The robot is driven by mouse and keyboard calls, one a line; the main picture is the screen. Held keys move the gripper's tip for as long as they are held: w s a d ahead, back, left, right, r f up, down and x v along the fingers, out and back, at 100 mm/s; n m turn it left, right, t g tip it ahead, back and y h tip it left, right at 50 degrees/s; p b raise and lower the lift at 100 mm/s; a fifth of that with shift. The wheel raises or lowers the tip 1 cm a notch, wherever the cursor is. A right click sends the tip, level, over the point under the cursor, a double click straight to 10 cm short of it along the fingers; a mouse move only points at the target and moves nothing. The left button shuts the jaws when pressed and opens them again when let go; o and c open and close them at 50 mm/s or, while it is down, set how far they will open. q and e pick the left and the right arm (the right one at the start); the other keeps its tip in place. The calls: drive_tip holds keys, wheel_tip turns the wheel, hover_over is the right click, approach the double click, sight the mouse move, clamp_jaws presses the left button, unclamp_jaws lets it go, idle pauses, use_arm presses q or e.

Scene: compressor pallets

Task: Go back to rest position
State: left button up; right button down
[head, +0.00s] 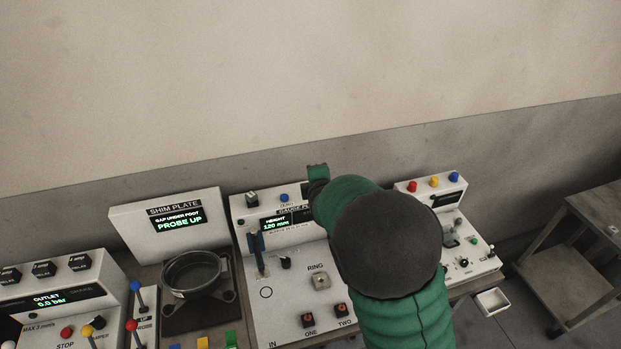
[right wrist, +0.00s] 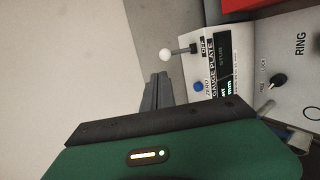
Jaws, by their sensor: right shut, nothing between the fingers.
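My right arm comes in from the bottom right in the head view, green with a large dark joint, reaching over the gauge plate console (head: 283,258). Its hand is mostly hidden behind the arm. In the right wrist view my right gripper (right wrist: 156,90) has its grey fingers together with nothing between them. They appear near the gauge plate panel (right wrist: 226,65), beside a white-balled lever (right wrist: 165,55) and the blue zero button (right wrist: 198,87). I cannot tell whether they touch the panel. My left gripper is not in view.
The shim plate station (head: 165,223), reading "PROBE UP", holds a round metal dish (head: 193,272). An outlet console (head: 50,300) with levers stands at left. Another console (head: 465,255) is right of my arm, with a small white tray (head: 492,302) below. A wooden table (head: 590,220) stands far right.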

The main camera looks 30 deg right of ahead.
use_arm(q)
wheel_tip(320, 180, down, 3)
drive_tip(key=b, duration=0.3)
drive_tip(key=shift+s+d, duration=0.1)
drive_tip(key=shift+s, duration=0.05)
use_arm(e)
drive_tip(key=s+a+f+m+g+y, duration=0.1)
drive_tip(key=s+a+f+m+g, duration=0.2)
drive_tip(key=s, duration=0.5)
drive_tip(key=s+a+f+m+g+y, duration=0.2)
drive_tip(key=s+a+f+m, duration=0.4)
drive_tip(key=s, duration=0.3)
drive_tip(key=s+a+f+m+g+y, duration=0.2)
drive_tip(key=s+a+f+m, duration=0.3)
drive_tip(key=s, duration=0.4)
drive_tip(key=shift+s+a+f+g, duration=0.2)
drive_tip(key=shift+a+f+g, duration=0.05)
drive_tip(key=shift+a+g, duration=0.5)
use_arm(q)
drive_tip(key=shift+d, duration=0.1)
use_arm(e)
drive_tip(key=shift+d, duration=0.2)
